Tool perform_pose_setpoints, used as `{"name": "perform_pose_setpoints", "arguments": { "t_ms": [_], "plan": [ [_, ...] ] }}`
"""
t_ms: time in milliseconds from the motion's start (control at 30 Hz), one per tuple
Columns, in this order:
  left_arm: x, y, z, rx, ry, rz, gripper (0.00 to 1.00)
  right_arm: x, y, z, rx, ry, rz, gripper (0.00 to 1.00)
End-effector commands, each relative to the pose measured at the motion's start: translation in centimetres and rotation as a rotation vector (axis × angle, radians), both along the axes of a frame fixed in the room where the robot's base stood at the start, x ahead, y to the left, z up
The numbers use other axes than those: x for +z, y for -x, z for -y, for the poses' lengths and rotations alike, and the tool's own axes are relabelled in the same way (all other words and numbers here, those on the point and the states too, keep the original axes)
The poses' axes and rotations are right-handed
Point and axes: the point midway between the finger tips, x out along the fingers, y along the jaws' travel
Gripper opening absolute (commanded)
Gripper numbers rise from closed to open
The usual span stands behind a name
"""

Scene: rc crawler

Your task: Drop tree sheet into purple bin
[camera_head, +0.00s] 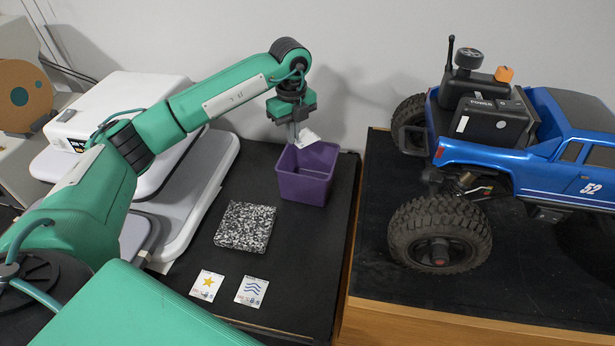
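The purple bin (306,184) stands upright on the black table top near the wall. My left gripper (294,134) points down just above the bin's back left rim. A small white sheet (308,138) is at its fingertips, tilted, over the bin's opening. The sheet's printed side is too small to read, so I cannot tell if it shows a tree. The fingers look closed on the sheet. My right gripper is not in view.
A star sheet (207,284) and a wave sheet (251,291) lie on the table front. A speckled block (245,226) lies behind them. A white machine (110,115) is at left. A blue crawler truck (540,150) stands on the right table.

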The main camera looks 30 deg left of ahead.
Motion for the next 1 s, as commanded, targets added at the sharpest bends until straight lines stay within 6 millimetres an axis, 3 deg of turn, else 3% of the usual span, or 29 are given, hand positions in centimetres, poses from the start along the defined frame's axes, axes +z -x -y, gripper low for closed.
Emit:
{"name": "perform_pose_setpoints", "arguments": {
  "t_ms": [233, 367, 400, 767, 1000],
  "plan": [
    [-0.1, 0.0, 0.0, 0.0, 0.0, 0.0, 0.0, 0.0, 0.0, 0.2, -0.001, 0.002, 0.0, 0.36],
    [-0.1, 0.0, 0.0, 0.0, 0.0, 0.0, 0.25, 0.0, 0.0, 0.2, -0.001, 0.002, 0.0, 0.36],
    [-0.1, 0.0, 0.0, 0.0, 0.0, 0.0, 0.27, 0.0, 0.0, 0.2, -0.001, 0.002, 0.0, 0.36],
    [0.5, 0.0, 0.0, 0.0, 0.0, 0.001, 0.27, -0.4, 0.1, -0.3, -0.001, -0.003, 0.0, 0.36],
    [4.5, -0.1, 0.0, -0.001, 0.001, 0.006, 0.27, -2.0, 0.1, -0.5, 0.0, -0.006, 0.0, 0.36]
  ]
}}
